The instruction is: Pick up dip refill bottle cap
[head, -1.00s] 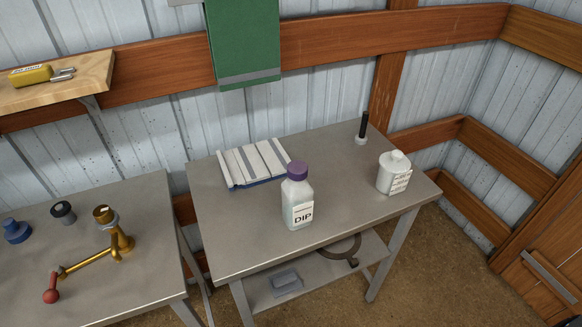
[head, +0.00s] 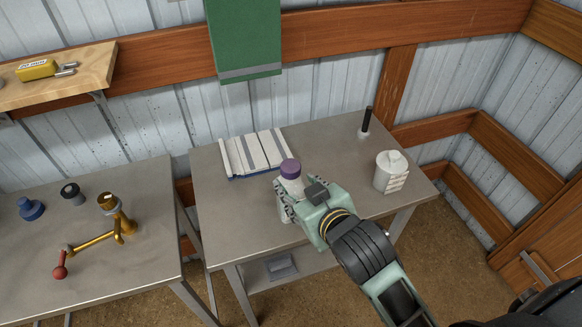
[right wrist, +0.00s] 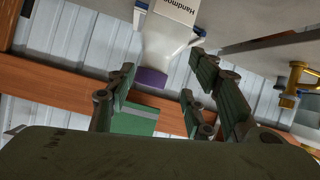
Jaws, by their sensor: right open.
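The white DIP bottle (head: 294,186) stands upright on the right-hand table, its purple cap (head: 290,167) on top. My right gripper (head: 285,205) is beside the bottle and hides its lower body and label in the head view. In the right wrist view the picture is upside down, and the purple cap (right wrist: 150,78) hangs below the pale bottle neck (right wrist: 163,50). The fingers of the right gripper (right wrist: 163,68) are spread, one on each side of the bottle. I cannot tell whether they touch it. My left gripper is in neither view.
Behind the bottle lies a white and grey folded stack (head: 255,152). A white lidded container (head: 390,172) and a black-handled thing (head: 366,121) stand to the right. A green towel (head: 243,40) hangs behind. The left table (head: 140,245) holds brass fittings (head: 110,225).

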